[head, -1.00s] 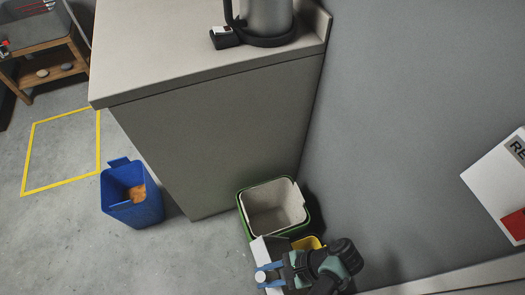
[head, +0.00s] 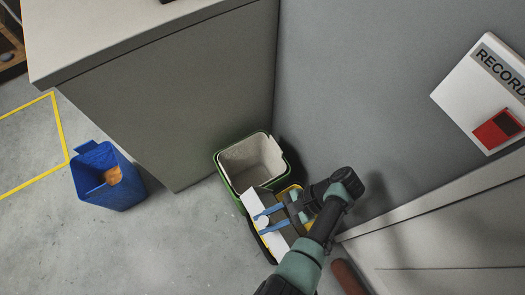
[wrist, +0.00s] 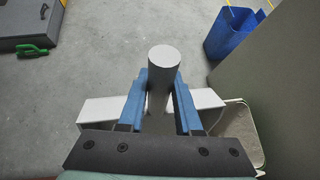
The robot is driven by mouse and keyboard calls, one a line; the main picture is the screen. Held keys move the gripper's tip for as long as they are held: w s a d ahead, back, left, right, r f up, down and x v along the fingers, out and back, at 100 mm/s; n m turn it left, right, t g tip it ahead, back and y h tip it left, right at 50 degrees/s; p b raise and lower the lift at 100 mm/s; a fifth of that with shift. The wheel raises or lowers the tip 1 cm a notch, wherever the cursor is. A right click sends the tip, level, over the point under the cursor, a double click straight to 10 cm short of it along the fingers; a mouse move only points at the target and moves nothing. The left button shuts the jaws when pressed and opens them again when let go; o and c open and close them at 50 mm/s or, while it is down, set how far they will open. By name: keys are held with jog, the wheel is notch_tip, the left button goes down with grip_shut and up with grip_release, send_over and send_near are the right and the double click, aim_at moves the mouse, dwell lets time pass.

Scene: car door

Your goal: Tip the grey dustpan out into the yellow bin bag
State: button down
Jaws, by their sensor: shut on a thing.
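The grey dustpan (head: 258,213) shows as a pale, light-grey panel in the head view. My gripper (head: 263,221), with blue fingers, is shut on its round grey handle (wrist: 162,68), whose end faces the wrist camera. Pale parts of the pan (wrist: 108,108) stick out on both sides of the fingers in the wrist view. The yellow bin bag (head: 290,190) shows as yellow edges around and below the pan, beside the green-rimmed bin. The pan and gripper cover most of the bag's opening. The pan's contents and exact tilt cannot be told.
A green-rimmed bin with a pale liner (head: 226,173) stands right beside the pan, against the counter (head: 190,110). A blue bin (head: 108,178) with something orange inside stands to the left. The wall (head: 350,90) is close on the right. Floor (head: 170,250) at front left is clear.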

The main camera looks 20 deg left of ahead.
jog(key=shift+w+d+r+g+y+b, duration=0.25)
jog(key=shift+w+d, duration=0.1)
jog(key=shift+w, duration=0.2)
jog(key=shift+w+d+r+g+y+b, duration=0.15)
jog(key=shift+w+d+r, duration=0.15)
jog(key=shift+w, duration=0.2)
jog(key=shift+d, duration=0.15)
jog(key=shift+r, duration=0.1)
dwell(1.3)
notch_tip(320, 180, up, 5)
jog(key=p, duration=0.5)
